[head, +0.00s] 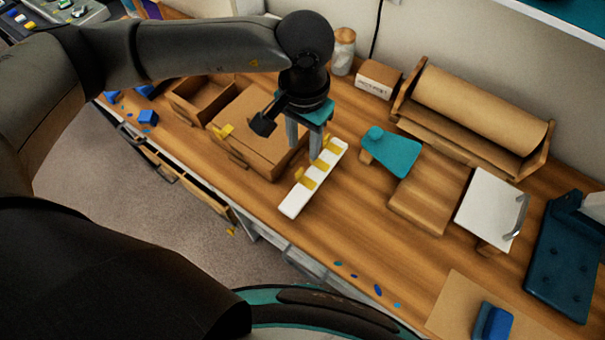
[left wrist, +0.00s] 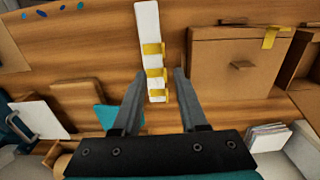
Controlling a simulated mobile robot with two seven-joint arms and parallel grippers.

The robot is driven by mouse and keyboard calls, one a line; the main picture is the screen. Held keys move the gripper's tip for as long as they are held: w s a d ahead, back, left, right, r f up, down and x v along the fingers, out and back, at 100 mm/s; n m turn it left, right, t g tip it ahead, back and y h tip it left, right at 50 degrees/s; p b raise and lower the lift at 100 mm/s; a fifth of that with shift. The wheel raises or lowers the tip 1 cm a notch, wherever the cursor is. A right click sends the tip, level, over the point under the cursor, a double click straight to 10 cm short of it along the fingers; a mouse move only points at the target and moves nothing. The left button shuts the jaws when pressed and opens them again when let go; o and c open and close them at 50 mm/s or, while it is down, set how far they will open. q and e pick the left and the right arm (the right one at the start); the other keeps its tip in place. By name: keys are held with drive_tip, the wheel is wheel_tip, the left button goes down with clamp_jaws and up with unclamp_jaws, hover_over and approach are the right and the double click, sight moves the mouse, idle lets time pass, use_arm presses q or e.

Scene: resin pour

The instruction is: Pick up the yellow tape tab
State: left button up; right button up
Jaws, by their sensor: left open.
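A white strip (head: 292,204) lies on the wooden bench, with several yellow tape tabs (head: 309,183) stuck across it. In the left wrist view the strip (left wrist: 147,20) carries yellow tabs (left wrist: 152,48), and a middle tab (left wrist: 156,73) and a nearer tab (left wrist: 158,96) show between the fingers. My left gripper (head: 303,150) is over the far part of the strip, pointing down, and partly hides it. It also shows in the left wrist view (left wrist: 160,75), open with nothing held. My right gripper is not in view.
A cardboard box (head: 248,120) with yellow tape stands close left of the strip. A teal piece (head: 392,152), a wooden board (head: 428,205) and a paper roll holder (head: 480,110) lie to the right. An open drawer (head: 195,185) juts from the bench front.

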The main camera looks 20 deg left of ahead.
sight(299, 171)
use_arm(q)
wheel_tip(299, 171, down, 4)
drive_tip(key=shift+r, duration=0.1)
drive_tip(key=f, duration=0.3)
drive_tip(key=a+f, duration=0.1)
drive_tip(key=shift+s+f, duration=0.25)
drive_tip(key=shift+f, duration=0.5)
clamp_jaws()
